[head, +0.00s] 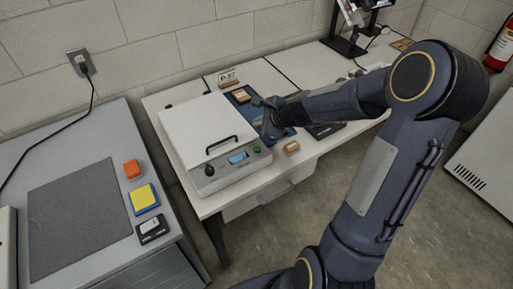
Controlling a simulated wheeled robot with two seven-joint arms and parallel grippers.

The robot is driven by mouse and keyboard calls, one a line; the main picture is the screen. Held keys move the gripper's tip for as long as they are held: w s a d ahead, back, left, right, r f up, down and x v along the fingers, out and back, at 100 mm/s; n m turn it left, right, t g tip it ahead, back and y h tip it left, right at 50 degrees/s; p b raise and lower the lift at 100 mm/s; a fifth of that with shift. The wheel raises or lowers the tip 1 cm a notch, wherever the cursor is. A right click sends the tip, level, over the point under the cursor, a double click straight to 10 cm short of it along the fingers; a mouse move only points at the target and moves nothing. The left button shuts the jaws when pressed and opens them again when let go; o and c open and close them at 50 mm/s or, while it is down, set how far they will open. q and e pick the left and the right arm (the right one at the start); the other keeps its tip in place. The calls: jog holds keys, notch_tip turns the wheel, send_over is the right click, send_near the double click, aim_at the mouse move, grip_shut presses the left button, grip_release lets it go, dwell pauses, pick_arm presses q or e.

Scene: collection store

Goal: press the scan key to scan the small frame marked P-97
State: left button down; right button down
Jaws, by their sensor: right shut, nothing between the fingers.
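A white flatbed scanner (207,128) with a dark lid handle stands on the white table, its lid down. Its front panel has a black knob (209,171), a small lit blue display (238,157) and a green key (256,149). A card reading P-97 (228,76) stands at the back, behind a blue mat (254,107) with a small brown-edged frame (242,95) on it. My right gripper (268,133) is shut and empty, beside the scanner's right side, close behind the green key; I cannot tell whether it touches anything. My left gripper is out of view.
A small wooden block (291,147) lies at the table's front edge, with a dark flat device (325,130) to its right. On the left, a grey bench (90,150) carries a dark mat, an orange block (132,169), a yellow-and-blue pad (144,198) and a black-and-white device (152,229).

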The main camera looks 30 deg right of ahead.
aim_at(259, 150)
notch_tip(259, 150, down, 9)
jog(key=b, duration=0.8)
jog(key=shift+r, duration=0.1)
jog(key=shift+b, duration=0.3)
dwell(1.5)
jog(key=shift+f+b, duration=0.4)
